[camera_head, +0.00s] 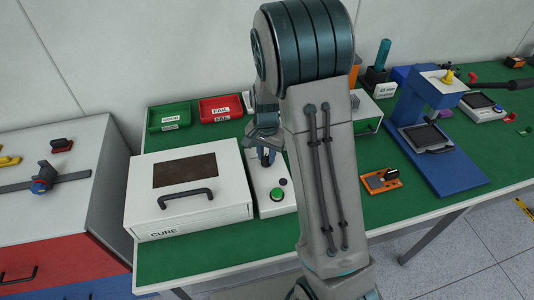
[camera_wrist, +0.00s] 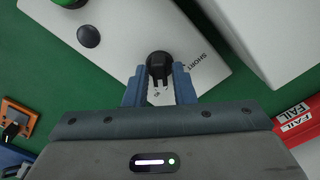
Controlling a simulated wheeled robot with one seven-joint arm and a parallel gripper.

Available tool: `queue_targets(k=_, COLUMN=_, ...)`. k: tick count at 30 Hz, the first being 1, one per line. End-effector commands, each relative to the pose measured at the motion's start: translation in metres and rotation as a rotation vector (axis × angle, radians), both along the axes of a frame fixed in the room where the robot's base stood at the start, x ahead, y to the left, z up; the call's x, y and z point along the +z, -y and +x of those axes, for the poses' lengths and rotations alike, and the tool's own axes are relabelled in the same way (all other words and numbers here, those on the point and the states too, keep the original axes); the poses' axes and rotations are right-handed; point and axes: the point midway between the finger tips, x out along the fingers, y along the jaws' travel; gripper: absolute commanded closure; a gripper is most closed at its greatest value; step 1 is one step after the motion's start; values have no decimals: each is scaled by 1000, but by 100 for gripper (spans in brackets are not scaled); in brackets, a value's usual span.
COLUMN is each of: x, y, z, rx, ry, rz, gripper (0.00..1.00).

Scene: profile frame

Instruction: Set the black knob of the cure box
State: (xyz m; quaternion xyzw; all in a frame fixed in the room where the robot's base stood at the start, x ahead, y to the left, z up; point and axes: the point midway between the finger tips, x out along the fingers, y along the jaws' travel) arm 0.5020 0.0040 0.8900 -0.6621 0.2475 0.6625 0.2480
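The cure box (camera_head: 225,208) is a white case with a dark window and a black handle, marked CURE, left of centre in the head view. A white control panel (camera_head: 266,208) stands along its right side, with a green button (camera_head: 277,194) at its near end. In the wrist view the black knob (camera_wrist: 160,63) sits on this panel (camera_wrist: 130,30) beside the word SHORT. My gripper (camera_wrist: 160,69) is open, with one finger on each side of the knob. Small gaps seem to show, but contact is hard to tell. In the head view my gripper (camera_head: 266,150) is over the panel's far end and the knob is hidden.
A green tray (camera_head: 169,117) and a red FAIL tray (camera_head: 220,108) lie behind the cure box. An orange device (camera_head: 380,181) and a blue press (camera_head: 440,160) stand to the right. Green tabletop (camera_head: 190,260) is clear in front.

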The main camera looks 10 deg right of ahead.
Motion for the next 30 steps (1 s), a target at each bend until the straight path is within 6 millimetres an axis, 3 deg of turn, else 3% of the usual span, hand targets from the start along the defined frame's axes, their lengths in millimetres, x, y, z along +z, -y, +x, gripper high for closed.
queue_targets(k=13, x=9, y=0, z=1, rx=2, ry=4, rz=0, gripper=65)
queue_targets(k=30, x=122, y=0, z=1, rx=2, ry=4, rz=0, gripper=65)
